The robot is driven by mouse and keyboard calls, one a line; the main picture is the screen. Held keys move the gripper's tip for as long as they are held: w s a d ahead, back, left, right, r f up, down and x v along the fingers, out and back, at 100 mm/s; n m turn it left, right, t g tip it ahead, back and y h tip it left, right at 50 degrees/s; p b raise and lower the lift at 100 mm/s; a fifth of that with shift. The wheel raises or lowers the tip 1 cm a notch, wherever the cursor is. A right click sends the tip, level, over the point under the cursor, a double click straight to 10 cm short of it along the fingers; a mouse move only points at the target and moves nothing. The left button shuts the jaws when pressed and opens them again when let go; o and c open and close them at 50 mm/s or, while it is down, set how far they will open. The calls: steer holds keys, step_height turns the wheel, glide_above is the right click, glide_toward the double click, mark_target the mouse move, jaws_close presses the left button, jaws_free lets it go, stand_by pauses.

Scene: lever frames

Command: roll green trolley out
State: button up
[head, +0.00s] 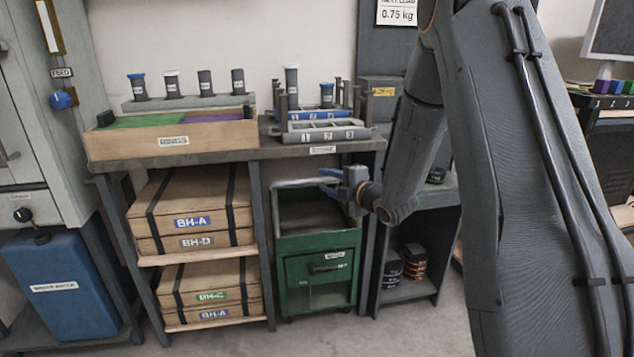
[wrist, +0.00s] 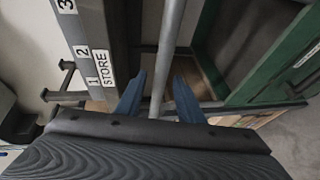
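The green trolley (head: 302,262) stands on the floor in the bay under the bench, with a grey tubular handle (head: 300,183) at its top. It has a dark tray on top and a drawer front with a dark pull. My gripper (head: 329,181) is at the right part of the handle, just below the bench edge. In the wrist view, its two blue fingers (wrist: 159,82) are apart, with the grey handle bar (wrist: 172,38) running between them. The trolley's green side (wrist: 262,82) shows at the right.
The bench (head: 240,154) above holds a wooden tray (head: 120,146) and a rack (head: 318,134). Boxes (head: 190,212) fill the shelves left of the trolley. A dark shelf unit (head: 410,288) is close on its right. The floor in front is clear.

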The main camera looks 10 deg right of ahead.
steer(key=x, duration=0.6)
steer(key=shift+s+b, duration=0.1)
steer(key=shift+b, duration=0.3)
steer(key=shift+c, duration=0.3)
jaws_close()
